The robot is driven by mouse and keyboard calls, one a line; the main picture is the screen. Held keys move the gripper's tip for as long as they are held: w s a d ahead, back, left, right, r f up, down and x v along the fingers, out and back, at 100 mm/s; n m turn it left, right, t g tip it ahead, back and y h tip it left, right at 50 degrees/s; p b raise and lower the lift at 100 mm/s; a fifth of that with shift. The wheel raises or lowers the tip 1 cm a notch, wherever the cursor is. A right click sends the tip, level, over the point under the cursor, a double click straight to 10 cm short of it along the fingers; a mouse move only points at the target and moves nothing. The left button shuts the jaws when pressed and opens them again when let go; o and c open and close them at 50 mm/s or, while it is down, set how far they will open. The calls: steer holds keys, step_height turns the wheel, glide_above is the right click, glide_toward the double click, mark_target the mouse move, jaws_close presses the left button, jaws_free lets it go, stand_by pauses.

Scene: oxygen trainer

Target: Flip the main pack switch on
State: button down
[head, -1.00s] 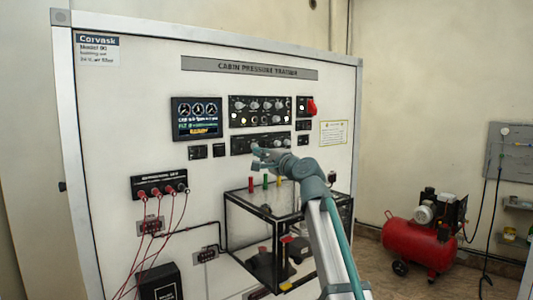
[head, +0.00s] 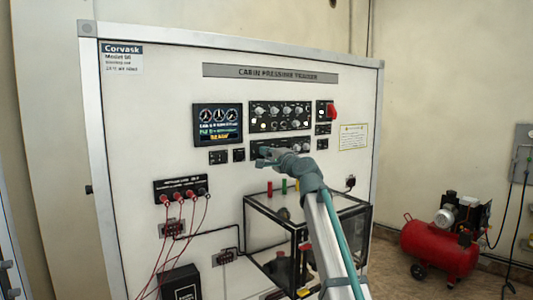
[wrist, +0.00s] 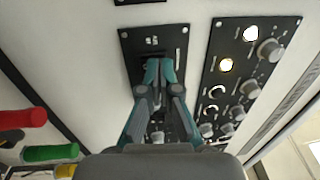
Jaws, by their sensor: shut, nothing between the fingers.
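The trainer board (head: 150,110) stands upright in front of me. Its lower black control panel (head: 300,146) is partly behind my gripper (head: 263,157). In the wrist view my gripper (wrist: 160,72) is shut and empty, its tips together over the labelled end of that panel (wrist: 128,45). A dark slot or switch housing (wrist: 146,59) shows right at the fingertips. The fingers hide most of it, so the main pack switch and its position cannot be made out. I cannot tell whether the tips touch the panel.
The upper panel (wrist: 238,70) with knobs and lit lamps lies close beside the gripper. A red knob (head: 331,111) sticks out at upper right. Below are a black-framed clear box (head: 300,222) and red, green and yellow handles (wrist: 45,153). A red compressor (head: 440,245) stands right.

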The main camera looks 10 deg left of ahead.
steer(key=shift+w+a+r, duration=0.15)
steer(key=shift+w+r, duration=0.05)
steer(key=shift+s, duration=0.1)
steer(key=r+b+v, duration=0.3)
steer(key=v, duration=1)
steer(key=shift+s+d, duration=0.35)
steer(key=shift+d, duration=0.05)
